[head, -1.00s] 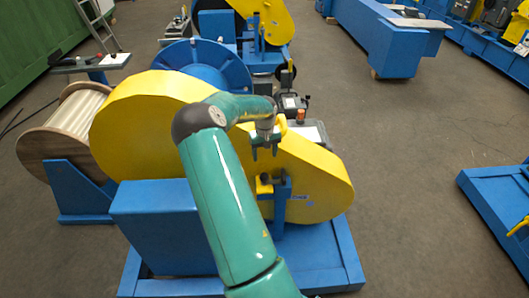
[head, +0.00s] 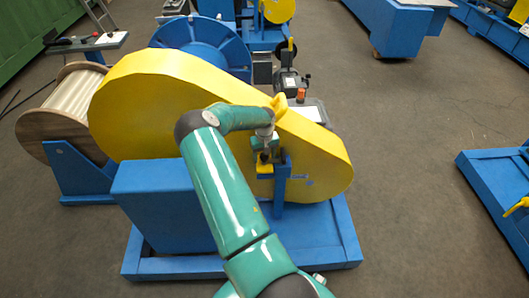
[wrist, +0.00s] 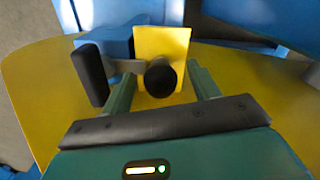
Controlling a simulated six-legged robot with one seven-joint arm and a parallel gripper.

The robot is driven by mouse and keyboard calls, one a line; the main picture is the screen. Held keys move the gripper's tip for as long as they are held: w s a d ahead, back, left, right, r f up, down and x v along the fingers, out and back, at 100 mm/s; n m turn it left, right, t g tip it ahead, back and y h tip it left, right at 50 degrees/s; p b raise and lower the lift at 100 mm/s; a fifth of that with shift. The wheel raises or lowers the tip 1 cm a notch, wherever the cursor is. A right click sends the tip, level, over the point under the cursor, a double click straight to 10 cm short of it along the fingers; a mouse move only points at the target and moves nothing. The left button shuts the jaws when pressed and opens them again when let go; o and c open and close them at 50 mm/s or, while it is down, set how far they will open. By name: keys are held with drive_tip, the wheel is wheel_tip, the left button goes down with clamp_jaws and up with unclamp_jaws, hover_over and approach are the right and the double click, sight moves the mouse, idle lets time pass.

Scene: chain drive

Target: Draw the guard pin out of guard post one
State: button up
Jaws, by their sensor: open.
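The guard pin shows as a round black knob (wrist: 160,78) in front of a square yellow plate (wrist: 163,42) in the wrist view. My gripper (wrist: 162,74) is open, with one green finger on each side of the knob. Gaps show between the fingers and the knob. In the head view my gripper (head: 264,156) is low beside the blue guard post (head: 282,186), just above its yellow bracket (head: 264,170). The gripper hides most of the pin there.
The large yellow chain guard (head: 150,100) stands behind the post on a blue base frame (head: 345,230). A second dark cylinder (wrist: 90,74) sits close to the left finger in the wrist view. Open floor (head: 410,150) lies to the right.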

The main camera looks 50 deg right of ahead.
drive_tip(key=c, duration=1.1)
drive_tip(key=shift+r, duration=5.55)
drive_tip(key=shift+c, duration=0.2)
